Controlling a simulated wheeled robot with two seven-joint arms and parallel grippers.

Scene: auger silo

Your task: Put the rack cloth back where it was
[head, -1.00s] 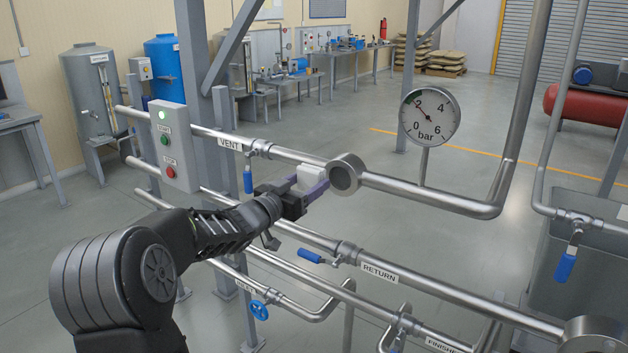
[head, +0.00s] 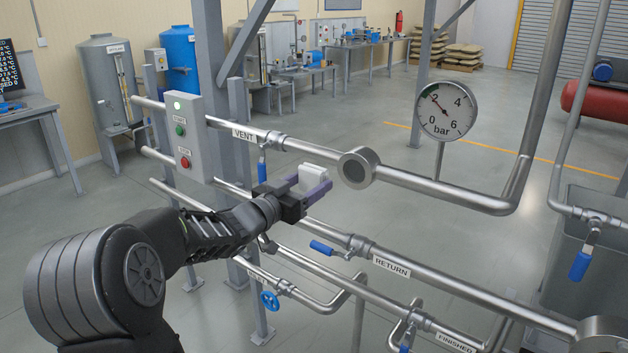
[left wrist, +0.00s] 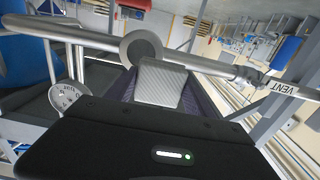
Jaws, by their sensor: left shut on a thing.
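The rack cloth is a white, folded block (head: 312,179) held between the fingers of my left gripper (head: 314,187). In the left wrist view the cloth (left wrist: 161,82) shows a fine ribbed face between the two dark fingers. My left gripper is shut on it, in front of the vent pipe (head: 308,146) and just left of and below the round sight glass (head: 356,168). I cannot tell whether the cloth touches the pipe. My right gripper is not in view.
The return pipe (head: 420,277) with its blue lever (head: 321,247) runs below the gripper. A control box (head: 184,137) stands to the left, a pressure gauge (head: 446,110) to the right.

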